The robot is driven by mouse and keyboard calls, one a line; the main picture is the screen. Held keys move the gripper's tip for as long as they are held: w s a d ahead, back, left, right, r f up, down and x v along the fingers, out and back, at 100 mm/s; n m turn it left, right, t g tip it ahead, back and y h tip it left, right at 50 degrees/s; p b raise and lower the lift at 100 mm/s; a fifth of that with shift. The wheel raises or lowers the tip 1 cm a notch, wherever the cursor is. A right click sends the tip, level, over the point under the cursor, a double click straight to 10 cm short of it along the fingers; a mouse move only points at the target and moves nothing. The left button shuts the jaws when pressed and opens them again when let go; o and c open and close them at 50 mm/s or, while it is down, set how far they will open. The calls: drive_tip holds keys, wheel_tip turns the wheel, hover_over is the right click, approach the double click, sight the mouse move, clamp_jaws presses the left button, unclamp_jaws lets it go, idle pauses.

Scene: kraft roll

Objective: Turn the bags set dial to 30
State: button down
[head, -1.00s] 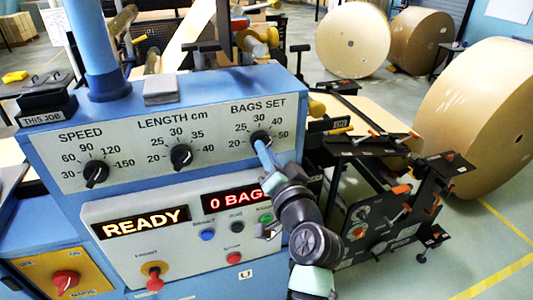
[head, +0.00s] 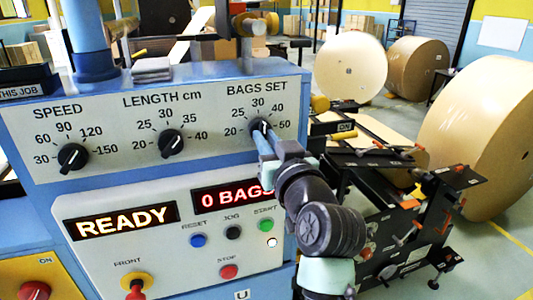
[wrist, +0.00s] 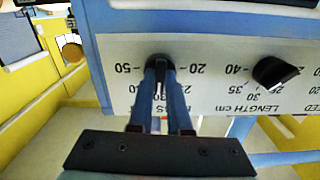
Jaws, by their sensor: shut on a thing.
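The bags set dial (head: 260,128) is a black knob at the right end of the white scale panel, under the marks 20, 25, 30, 40 and 50. It also shows in the wrist view (wrist: 158,66), where the panel appears upside down. My gripper (head: 263,140) has its blue fingers on either side of the knob and is shut on it.
The length dial (head: 171,143) and speed dial (head: 72,156) stand to the left on the same panel. Below are a READY display (head: 121,221), a 0 BAGS display (head: 232,197) and several buttons. A black machine frame (head: 400,220) and large paper rolls (head: 490,135) stand to the right.

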drive_tip(key=shift+n+b, duration=0.4)
drive_tip(key=shift+n, duration=0.1)
drive_tip(key=c, duration=0.9)
unclamp_jaws()
drive_tip(key=shift+o, duration=0.2)
drive_tip(key=b+v, duration=0.3)
drive_tip(key=v, duration=1)
drive_tip(key=shift+b, duration=0.3)
